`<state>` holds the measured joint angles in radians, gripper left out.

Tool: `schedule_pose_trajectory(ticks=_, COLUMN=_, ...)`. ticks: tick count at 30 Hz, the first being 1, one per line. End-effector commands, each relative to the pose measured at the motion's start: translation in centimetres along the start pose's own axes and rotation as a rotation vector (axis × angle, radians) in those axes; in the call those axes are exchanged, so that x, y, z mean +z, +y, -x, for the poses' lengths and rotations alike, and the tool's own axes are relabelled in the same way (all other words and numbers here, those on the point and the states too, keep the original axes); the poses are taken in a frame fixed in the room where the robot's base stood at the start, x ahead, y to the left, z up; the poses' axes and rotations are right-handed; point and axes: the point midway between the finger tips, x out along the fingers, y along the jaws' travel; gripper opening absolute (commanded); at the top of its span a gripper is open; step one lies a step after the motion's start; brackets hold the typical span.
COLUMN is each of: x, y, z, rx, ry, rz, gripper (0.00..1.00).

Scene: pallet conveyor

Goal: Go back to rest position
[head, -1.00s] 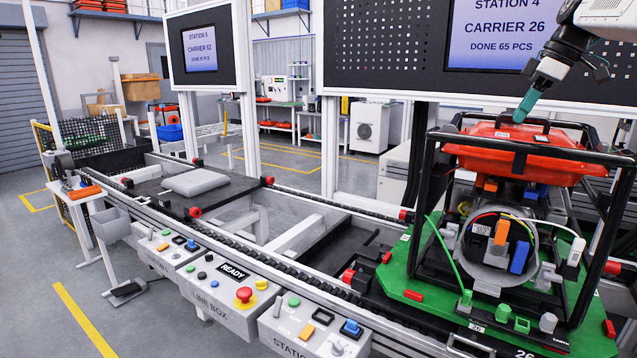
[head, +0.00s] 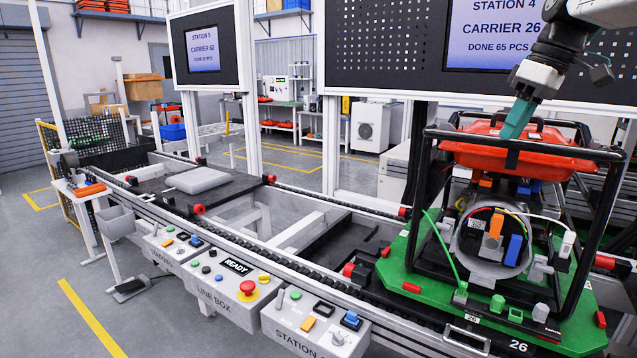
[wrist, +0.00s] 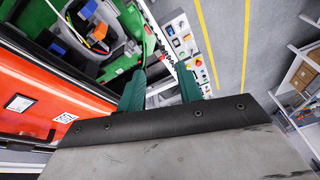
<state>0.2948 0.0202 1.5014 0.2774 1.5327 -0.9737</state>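My gripper (head: 510,135) hangs at the upper right in the head view, its teal fingers pointing down in front of the red cover (head: 560,157) of the engine-like unit. In the wrist view my gripper (wrist: 161,88) shows two teal fingers apart with nothing between them. The red cover also fills the left of the wrist view (wrist: 40,95). The head view does not show whether the fingers touch the cover or the frame.
A black tube frame (head: 413,210) surrounds the unit on the green carrier (head: 400,262). The Station 4 screen (head: 493,35) is behind my arm. Control boxes (head: 232,297) line the conveyor's front. Open floor (head: 40,290) lies at the left.

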Motion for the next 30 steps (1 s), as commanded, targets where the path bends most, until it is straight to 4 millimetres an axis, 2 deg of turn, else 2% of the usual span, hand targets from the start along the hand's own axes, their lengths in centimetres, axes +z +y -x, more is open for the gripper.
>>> schedule_pose_trajectory(ticks=1, x=0.9, y=-2.2, z=-0.4, rx=0.006, ry=-0.012, rz=-0.036, gripper=0.35)
schedule_pose_trajectory(ticks=6, x=5.4, y=-9.8, z=-3.4, rx=0.047, ry=-0.063, rz=-0.211, gripper=0.35)
schedule_pose_trajectory(ticks=8, x=7.4, y=-12.3, z=-4.8, rx=0.065, ry=-0.078, rz=-0.275, gripper=0.35)
schedule_pose_trajectory(ticks=12, x=12.7, y=-17.6, z=-8.8, rx=0.114, ry=-0.107, rz=-0.417, gripper=0.35)
schedule_pose_trajectory(ticks=15, x=16.5, y=-20.5, z=-11.8, rx=0.15, ry=-0.119, rz=-0.506, gripper=0.35)
schedule_pose_trajectory(ticks=18, x=19.7, y=-22.6, z=-14.5, rx=0.181, ry=-0.125, rz=-0.578, gripper=0.35)
schedule_pose_trajectory(ticks=22, x=22.4, y=-24.1, z=-16.9, rx=0.207, ry=-0.129, rz=-0.638, gripper=0.35)
schedule_pose_trajectory(ticks=25, x=23.5, y=-24.4, z=-17.7, rx=0.216, ry=-0.129, rz=-0.659, gripper=0.35)
schedule_pose_trajectory(ticks=30, x=23.7, y=-24.5, z=-17.9, rx=0.218, ry=-0.129, rz=-0.667, gripper=0.35)
